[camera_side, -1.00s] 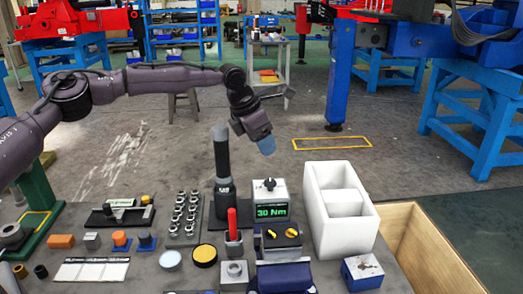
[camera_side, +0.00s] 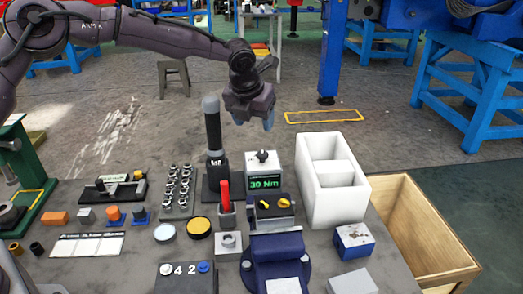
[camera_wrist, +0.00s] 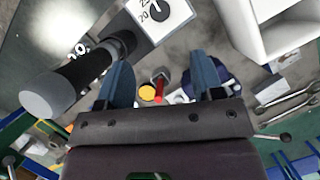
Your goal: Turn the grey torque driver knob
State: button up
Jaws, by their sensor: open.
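A pale box (camera_side: 264,172) with a green "30 Nm" display carries a small dark knob (camera_side: 263,156) on its top dial; the knob (camera_wrist: 157,10) also shows in the wrist view beside the marks 20 and 25. To its left stands an upright black handle-like cylinder (camera_side: 212,130) with a grey cap (camera_side: 210,104); the cap (camera_wrist: 46,95) is large at the left of the wrist view. My gripper (camera_side: 254,121) is open and empty, its blue fingers pointing down above the box's level. Between the fingers (camera_wrist: 160,62) in the wrist view nothing is held.
A white two-compartment bin (camera_side: 333,205) stands right of the box, with an open wooden crate (camera_side: 440,262) beyond. A red-handled item (camera_side: 225,195), a yellow-knobbed block (camera_side: 273,208) and a dark blue vise-like fixture (camera_side: 277,258) are in front. A socket rack (camera_side: 180,192) is to the left.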

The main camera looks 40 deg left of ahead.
aim_at(262, 154)
jog(key=x, duration=1.3)
jog(key=c, duration=0.9)
